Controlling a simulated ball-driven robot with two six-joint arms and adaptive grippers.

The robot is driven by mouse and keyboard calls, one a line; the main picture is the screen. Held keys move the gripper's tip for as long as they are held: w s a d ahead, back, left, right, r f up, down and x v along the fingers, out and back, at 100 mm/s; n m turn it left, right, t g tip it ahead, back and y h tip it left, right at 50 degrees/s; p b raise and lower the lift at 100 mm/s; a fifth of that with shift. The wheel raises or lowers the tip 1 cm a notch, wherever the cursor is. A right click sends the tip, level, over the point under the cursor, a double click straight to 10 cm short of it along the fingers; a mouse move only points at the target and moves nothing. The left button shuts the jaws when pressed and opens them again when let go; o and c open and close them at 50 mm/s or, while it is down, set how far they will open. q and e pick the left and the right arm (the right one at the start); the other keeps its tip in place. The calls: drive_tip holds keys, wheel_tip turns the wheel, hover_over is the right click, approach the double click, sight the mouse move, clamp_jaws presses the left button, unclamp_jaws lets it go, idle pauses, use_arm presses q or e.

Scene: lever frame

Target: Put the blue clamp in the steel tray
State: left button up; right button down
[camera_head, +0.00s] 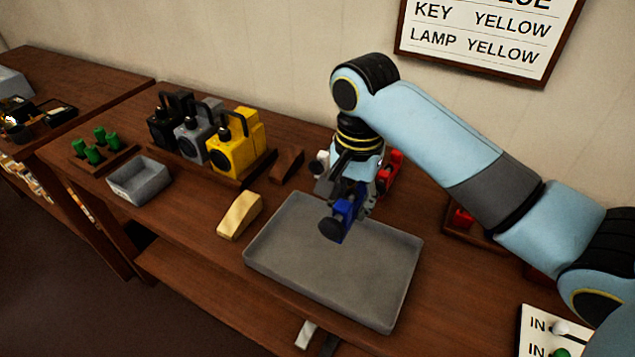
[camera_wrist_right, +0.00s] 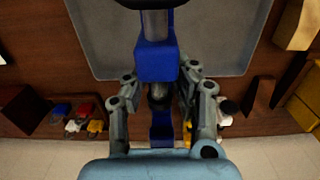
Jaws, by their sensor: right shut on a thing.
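The blue clamp (camera_head: 345,212) is held by my right gripper (camera_head: 350,190) over the back part of the steel tray (camera_head: 335,275). In the right wrist view the blue clamp (camera_wrist_right: 156,62) sits between the fingers of my right gripper (camera_wrist_right: 160,95), with its dark end reaching over the tray (camera_wrist_right: 225,35). The grey tray is shallow, and its visible floor is empty. I cannot tell the exact height of the clamp above it. My left gripper does not show.
A tan wedge block (camera_head: 240,215) lies left of the tray. A yellow device (camera_head: 235,145) stands with similar grey and black ones at the back. A small grey bin (camera_head: 140,182) and green pegs (camera_head: 95,147) are further left. Red things (camera_head: 393,170) stand behind my gripper.

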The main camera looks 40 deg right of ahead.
drive_tip(key=shift+s+a+r, duration=0.1)
drive_tip(key=shift+s+a, duration=0.3)
drive_tip(key=shift+w+a+f, duration=0.1)
drive_tip(key=shift+a+f, duration=0.05)
drive_tip(key=shift+f, duration=0.1)
hover_over(293, 242)
wheel_tip(293, 242, down, 7)
drive_tip(key=shift+r, duration=0.2)
drive_tip(key=shift+w+f, duration=0.1)
drive_tip(key=shift+f, duration=2)
drive_tip(key=shift+f, duration=0.15)
drive_tip(key=c, duration=1.1)
unclamp_jaws()
drive_tip(key=shift+o, duration=0.2)
